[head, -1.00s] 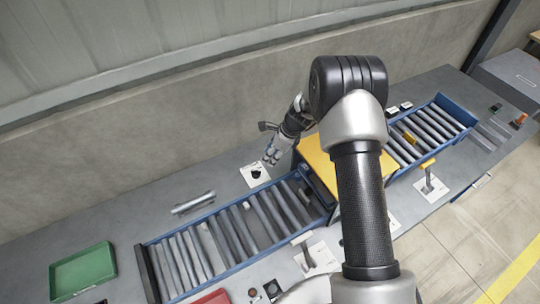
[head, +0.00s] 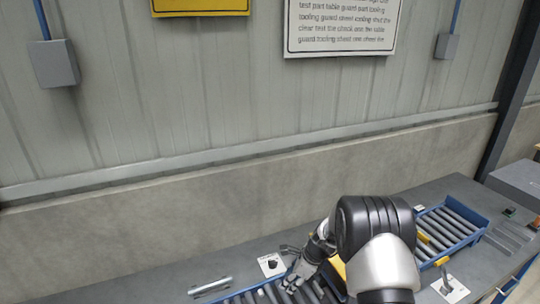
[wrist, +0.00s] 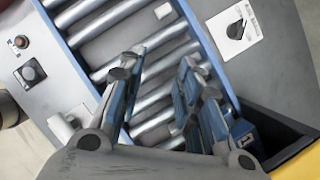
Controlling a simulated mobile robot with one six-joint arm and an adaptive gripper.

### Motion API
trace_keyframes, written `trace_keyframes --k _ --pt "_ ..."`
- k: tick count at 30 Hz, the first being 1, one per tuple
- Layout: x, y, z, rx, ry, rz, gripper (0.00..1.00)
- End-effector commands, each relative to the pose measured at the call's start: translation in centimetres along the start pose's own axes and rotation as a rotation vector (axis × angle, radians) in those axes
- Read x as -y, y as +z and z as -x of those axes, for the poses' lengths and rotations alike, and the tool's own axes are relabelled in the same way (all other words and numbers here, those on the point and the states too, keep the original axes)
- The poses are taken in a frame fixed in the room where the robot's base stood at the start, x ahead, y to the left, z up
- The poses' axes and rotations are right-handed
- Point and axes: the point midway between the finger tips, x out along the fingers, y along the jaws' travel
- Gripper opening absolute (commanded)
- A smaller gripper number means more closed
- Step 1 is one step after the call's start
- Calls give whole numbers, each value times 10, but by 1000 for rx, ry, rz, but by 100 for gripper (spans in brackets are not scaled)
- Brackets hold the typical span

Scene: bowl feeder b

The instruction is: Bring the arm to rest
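My arm reaches out over the bench, and my gripper (head: 293,283) hangs over the roller conveyor in the head view. In the wrist view my gripper (wrist: 160,78) points down at the conveyor rollers (wrist: 108,18). Its two blue-and-grey fingers stand apart, with only rollers visible between them. Nothing is held. The gap between the fingertips and the rollers is hard to judge.
A rotary switch plate (head: 271,264) lies beside my gripper, also in the wrist view (wrist: 236,27). A yellow-topped box (head: 339,267) is close to my arm. A second roller conveyor (head: 447,231) stands right. The wall (head: 200,220) rises behind the bench.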

Motion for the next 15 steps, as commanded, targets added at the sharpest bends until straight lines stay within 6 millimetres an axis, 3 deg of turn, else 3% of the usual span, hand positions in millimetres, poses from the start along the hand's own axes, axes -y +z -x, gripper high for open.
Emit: trace_keyframes --k 1,8,15 --pt "1 6 14 2 -12 44 32" --pt "-10 19 60 -10 -28 232 32" --pt "-37 29 124 -40 -57 503 32"
